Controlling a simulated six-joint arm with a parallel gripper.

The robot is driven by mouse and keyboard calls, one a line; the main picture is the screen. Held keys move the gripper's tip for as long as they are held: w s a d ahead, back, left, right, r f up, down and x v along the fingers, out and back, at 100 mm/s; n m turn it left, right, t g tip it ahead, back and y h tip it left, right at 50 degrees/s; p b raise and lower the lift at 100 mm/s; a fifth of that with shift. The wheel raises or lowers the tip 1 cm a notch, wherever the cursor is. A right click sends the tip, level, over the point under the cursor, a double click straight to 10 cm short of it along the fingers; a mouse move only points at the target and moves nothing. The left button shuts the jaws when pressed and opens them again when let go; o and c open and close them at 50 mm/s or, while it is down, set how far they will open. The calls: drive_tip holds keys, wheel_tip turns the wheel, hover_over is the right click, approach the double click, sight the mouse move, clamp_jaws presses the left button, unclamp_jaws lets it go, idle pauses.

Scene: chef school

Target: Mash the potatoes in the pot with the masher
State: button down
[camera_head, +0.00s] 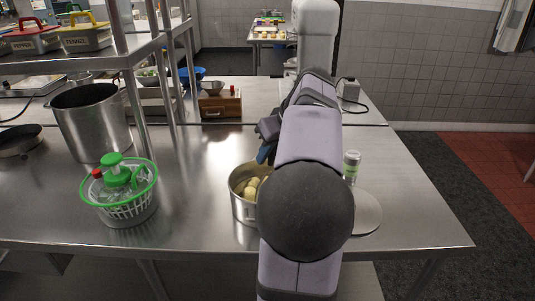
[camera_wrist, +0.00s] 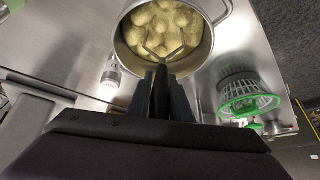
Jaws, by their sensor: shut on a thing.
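The metal pot (camera_head: 243,210) stands on the steel table, left of my arm, which hides its right side. Pale yellow potatoes (camera_head: 251,187) lie in it as whole round lumps. In the wrist view the pot (camera_wrist: 120,52) is at the top, and the potatoes (camera_wrist: 165,25) fill much of it. My gripper (camera_wrist: 160,92) is shut on the dark handle of the masher; its forked metal part (camera_wrist: 160,53) shows over the near side of the pot. I cannot tell whether it touches the potatoes. In the head view my gripper (camera_head: 268,138) is mostly hidden behind my arm.
A shaker (camera_head: 351,167) and a round metal lid (camera_head: 367,214) lie right of my arm. A shelf post (camera_head: 140,110) rises at left.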

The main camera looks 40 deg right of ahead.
drive_tip(key=d+r+p, duration=0.1)
drive_tip(key=p, duration=0.1)
drive_tip(key=w+d+r+p, duration=0.1)
drive_tip(key=r, duration=0.1)
drive_tip(key=shift+d+r+p, duration=0.1)
drive_tip(key=shift+r+p, duration=0.1)
drive_tip(key=shift+p, duration=0.2)
drive_tip(key=shift+f, duration=0.1)
wheel_tip(320, 180, down, 4)
drive_tip(key=b, duration=0.3)
drive_tip(key=shift+f+b, duration=0.1)
drive_tip(key=shift+b, duration=0.2)
idle(0.5)
drive_tip(key=a+r+p, duration=0.1)
drive_tip(key=a+r, duration=0.1)
drive_tip(key=r, duration=0.1)
drive_tip(key=w+a+r+p, duration=0.1)
drive_tip(key=shift+r+p, duration=0.2)
drive_tip(key=shift+p, duration=0.15)
drive_tip(key=shift+f, duration=0.2)
